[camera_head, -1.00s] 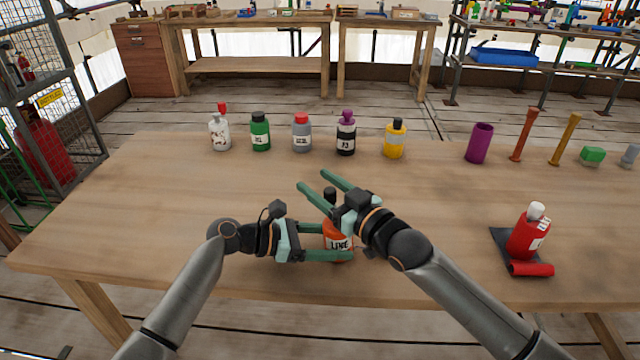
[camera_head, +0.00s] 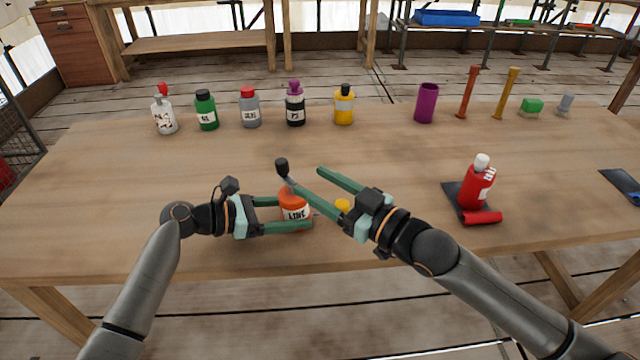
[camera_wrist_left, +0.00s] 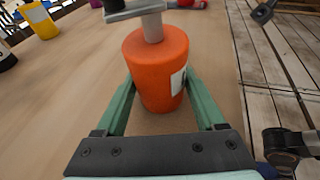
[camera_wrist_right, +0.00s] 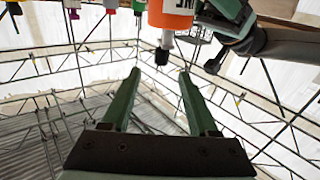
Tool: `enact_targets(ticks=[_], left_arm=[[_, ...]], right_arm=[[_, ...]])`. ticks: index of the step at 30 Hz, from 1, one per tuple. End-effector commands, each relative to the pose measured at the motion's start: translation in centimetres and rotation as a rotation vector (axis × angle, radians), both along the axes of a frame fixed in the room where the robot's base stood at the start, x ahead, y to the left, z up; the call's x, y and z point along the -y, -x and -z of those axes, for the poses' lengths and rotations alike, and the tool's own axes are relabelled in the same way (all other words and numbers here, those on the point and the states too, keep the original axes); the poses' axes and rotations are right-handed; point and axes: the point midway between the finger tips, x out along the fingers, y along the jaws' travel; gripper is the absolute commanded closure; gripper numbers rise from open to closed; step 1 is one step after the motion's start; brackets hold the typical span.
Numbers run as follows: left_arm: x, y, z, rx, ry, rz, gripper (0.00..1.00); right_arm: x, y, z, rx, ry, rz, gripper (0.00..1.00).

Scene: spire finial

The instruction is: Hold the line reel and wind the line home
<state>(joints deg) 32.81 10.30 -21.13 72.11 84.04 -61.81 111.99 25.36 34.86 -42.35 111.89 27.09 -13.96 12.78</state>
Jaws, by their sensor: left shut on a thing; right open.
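The line reel (camera_head: 294,213) is an orange cylinder with a white LINE label, upright near the table's front edge. My left gripper (camera_head: 311,213) is shut on its body, one finger on each side, as the left wrist view shows (camera_wrist_left: 155,65). A grey post and crank arm (camera_wrist_left: 136,11) top the reel, with a black crank knob (camera_head: 282,165). My right gripper (camera_head: 303,176) is open above and right of the reel. In the right wrist view the knob (camera_wrist_right: 162,57) lies just beyond its fingertips, roughly between them, apparently not gripped. I cannot make out the line.
A small yellow piece (camera_head: 343,206) shows beside my right gripper. A red bottle (camera_head: 478,185) stands on a dark mat (camera_head: 455,192) at right. Several bottles (camera_head: 250,110) and a purple cup (camera_head: 427,103) line the back. The table's middle is clear.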

Motion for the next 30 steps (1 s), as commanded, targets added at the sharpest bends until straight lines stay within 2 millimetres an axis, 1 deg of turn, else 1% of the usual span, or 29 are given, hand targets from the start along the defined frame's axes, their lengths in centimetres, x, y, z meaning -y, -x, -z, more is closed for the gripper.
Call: enact_targets(ticks=[14, 17, 20, 23, 25, 30], left_arm=[[0.0, 0.0, 0.0, 0.0, 0.0, 0.0, 0.6], [0.0, 0.0, 0.0, 0.0, 0.0, 0.0, 0.6], [0.0, 0.0, 0.0, 0.0, 0.0, 0.0, 0.6], [0.0, 0.0, 0.0, 0.0, 0.0, 0.001, 0.6], [0.0, 0.0, 0.0, 0.0, 0.001, 0.001, 0.6], [0.0, 0.0, 0.0, 0.0, 0.001, 0.0, 0.6]], right_arm=[[0.1, 0.1, 0.0, 0.0, 0.0, 0.0, 0.4], [0.1, 0.0, -0.1, -0.001, 0.0, 0.0, 0.49], [-0.1, -0.6, -0.4, -0.016, 0.0, 0.005, 0.6], [-0.5, -2.2, -1.1, -0.051, 0.003, 0.014, 0.71], [-1.0, -3.6, -2.0, -0.089, 0.008, 0.021, 0.79], [-2.8, -6.8, -4.6, -0.215, 0.032, 0.026, 0.98]])
